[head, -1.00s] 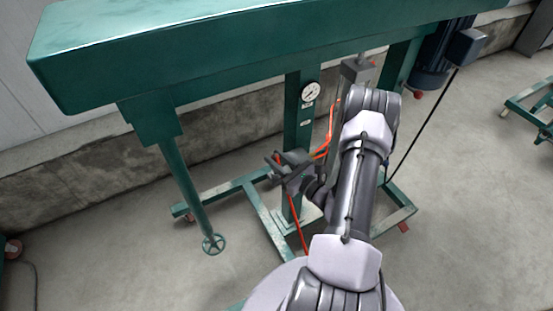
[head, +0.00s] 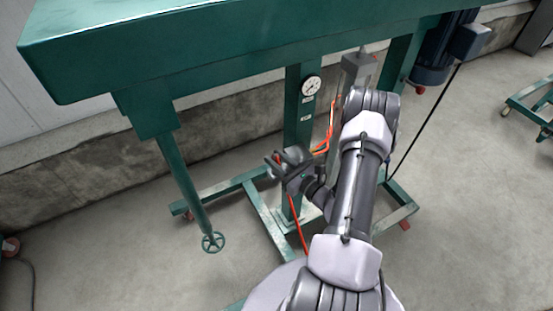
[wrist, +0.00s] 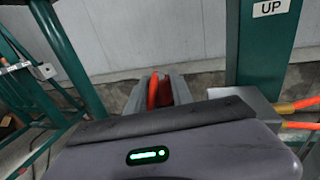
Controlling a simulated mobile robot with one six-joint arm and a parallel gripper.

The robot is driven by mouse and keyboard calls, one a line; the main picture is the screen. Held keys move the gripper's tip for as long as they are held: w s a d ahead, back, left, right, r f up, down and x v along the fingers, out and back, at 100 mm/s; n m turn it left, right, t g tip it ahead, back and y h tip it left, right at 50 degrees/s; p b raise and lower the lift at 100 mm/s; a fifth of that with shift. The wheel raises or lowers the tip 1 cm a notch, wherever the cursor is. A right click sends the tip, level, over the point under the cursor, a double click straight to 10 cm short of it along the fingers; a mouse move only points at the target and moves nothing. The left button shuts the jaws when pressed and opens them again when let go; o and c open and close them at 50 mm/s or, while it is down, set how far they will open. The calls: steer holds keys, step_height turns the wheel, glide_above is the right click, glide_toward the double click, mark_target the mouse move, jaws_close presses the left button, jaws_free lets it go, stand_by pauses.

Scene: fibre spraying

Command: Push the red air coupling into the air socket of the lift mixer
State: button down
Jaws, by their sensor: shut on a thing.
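My gripper (head: 279,160) is shut on the red air coupling (wrist: 166,92), which shows between the two grey fingers in the wrist view. An orange-red hose (wrist: 153,91) stands up beside it there. In the head view a red hose (head: 298,222) hangs below my gripper. The lift mixer is a green machine with an upright column (head: 299,105) and a large beam (head: 230,50). My gripper is in front of the column's lower part. The air socket cannot be made out; my gripper and wrist cover that area.
A pressure gauge (head: 311,86) sits on the column. Orange hoses (head: 327,143) run right of it, close to my arm. A green post with a handwheel (head: 213,242) stands at the left. Green base legs (head: 262,215) lie on the floor. A concrete wall (head: 70,175) is behind.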

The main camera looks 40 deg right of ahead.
steer(key=shift+f+b, duration=0.35)
steer(key=shift+f, duration=0.15)
steer(key=c, duration=1)
jaws_free()
steer(key=shift+c, duration=0.2)
steer(key=shift+s, duration=0.1)
steer(key=s+p, duration=0.4)
steer(key=s, duration=1.3)
steer(key=shift+d, duration=0.2)
steer(key=shift+s, duration=0.1)
